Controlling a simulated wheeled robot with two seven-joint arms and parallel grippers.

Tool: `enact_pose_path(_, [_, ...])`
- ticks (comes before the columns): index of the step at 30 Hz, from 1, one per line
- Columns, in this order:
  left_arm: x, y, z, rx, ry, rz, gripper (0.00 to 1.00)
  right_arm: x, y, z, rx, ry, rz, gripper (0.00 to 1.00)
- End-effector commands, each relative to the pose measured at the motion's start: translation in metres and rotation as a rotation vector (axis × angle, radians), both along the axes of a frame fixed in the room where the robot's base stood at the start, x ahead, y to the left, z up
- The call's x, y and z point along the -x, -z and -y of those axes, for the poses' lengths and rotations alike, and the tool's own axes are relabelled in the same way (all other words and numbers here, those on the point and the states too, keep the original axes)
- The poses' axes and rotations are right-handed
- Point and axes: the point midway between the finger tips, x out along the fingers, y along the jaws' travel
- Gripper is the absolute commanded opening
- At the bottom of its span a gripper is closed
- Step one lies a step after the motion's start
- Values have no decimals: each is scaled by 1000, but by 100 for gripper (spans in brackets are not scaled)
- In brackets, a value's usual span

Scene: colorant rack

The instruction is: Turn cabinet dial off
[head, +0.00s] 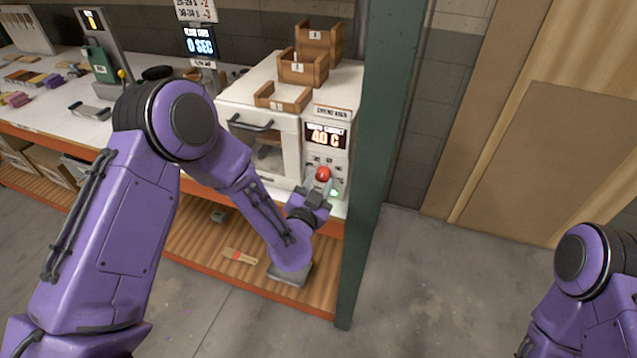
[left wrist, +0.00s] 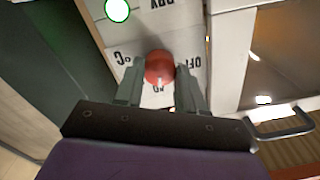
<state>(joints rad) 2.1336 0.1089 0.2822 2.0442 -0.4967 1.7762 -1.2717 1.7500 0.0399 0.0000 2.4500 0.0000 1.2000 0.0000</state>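The cabinet dial, a round red knob (head: 323,173), sits low on the front panel of the white cabinet (head: 284,125), under a display (head: 326,136) reading 40 C. In the left wrist view the knob (left wrist: 159,67) sits between my two grey fingers, with an OFF label (left wrist: 196,73) to its right and a °C label to its left. My left gripper (head: 318,190) is at the knob, one finger on each side. Whether the fingers press on it cannot be told. A lit green-rimmed lamp (left wrist: 117,10) shows near the top. My right gripper is out of view.
Wooden bins (head: 303,68) stand on the cabinet. A dark green post (head: 372,160) rises close to the panel's right. The cabinet's dark handle (head: 250,124) projects left of the panel. A lower wooden shelf (head: 200,250) lies below; open floor is at right.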

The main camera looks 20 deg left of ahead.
Motion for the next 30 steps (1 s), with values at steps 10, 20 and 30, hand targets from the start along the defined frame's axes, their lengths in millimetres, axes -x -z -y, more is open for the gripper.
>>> enact_pose_path(10, [0, 1, -1, 75, -3, -1, 9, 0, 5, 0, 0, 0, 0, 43])
enact_pose_path(20, [0, 2, -1, 335, -3, -11, 9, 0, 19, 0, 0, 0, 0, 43])
enact_pose_path(30, [0, 1, -1, 660, -4, -20, 9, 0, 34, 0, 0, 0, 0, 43])
